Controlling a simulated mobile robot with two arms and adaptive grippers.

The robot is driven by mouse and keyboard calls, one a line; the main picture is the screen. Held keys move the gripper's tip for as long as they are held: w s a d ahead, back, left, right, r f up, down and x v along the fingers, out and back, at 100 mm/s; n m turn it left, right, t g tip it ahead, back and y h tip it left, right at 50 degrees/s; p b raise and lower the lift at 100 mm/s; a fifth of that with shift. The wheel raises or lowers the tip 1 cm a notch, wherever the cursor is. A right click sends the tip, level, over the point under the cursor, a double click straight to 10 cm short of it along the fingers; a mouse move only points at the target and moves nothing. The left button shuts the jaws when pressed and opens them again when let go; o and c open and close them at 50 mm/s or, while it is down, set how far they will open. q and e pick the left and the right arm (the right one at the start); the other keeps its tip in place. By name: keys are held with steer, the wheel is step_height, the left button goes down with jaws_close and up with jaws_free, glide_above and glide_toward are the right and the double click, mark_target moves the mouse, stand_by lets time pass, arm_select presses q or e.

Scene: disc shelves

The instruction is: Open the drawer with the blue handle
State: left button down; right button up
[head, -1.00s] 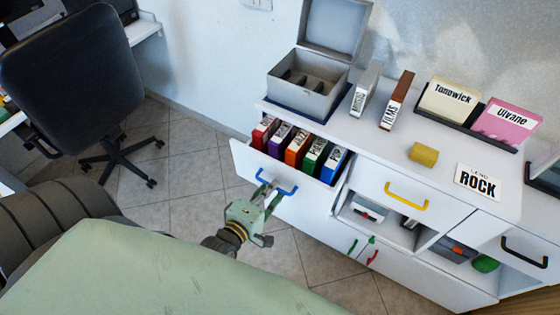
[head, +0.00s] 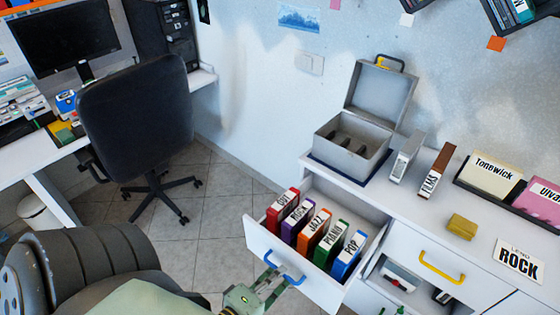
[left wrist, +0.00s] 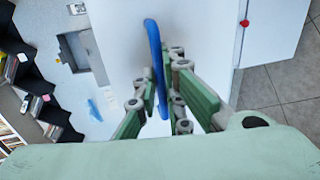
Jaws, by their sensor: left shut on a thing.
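The drawer (head: 300,280) with the blue handle (head: 286,267) is pulled out of the white cabinet. Several labelled disc cases stand in it, among them a red one (head: 284,205), an orange one (head: 313,236) and a blue one (head: 347,257). My left gripper (head: 268,284) is at the drawer's front, shut on the blue handle. In the left wrist view the blue handle (left wrist: 154,50) runs between the green fingers (left wrist: 162,100) against the white drawer front. My right gripper is not in view.
On the cabinet top stand an open grey box (head: 350,143), two upright cases, a yellow block (head: 461,226) and a ROCK sign (head: 519,261). A yellow-handled drawer (head: 441,270) is beside the open one. An office chair (head: 137,120) stands left; tiled floor lies between.

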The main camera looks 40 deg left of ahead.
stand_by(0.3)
arm_select(q)
steer(key=c, duration=1.9)
jaws_free()
steer(key=shift+o, duration=0.2)
steer(key=shift+s, duration=0.15)
steer(key=v, duration=1.1)
steer(key=shift+s+r, duration=0.15)
steer(key=shift+s, duration=0.2)
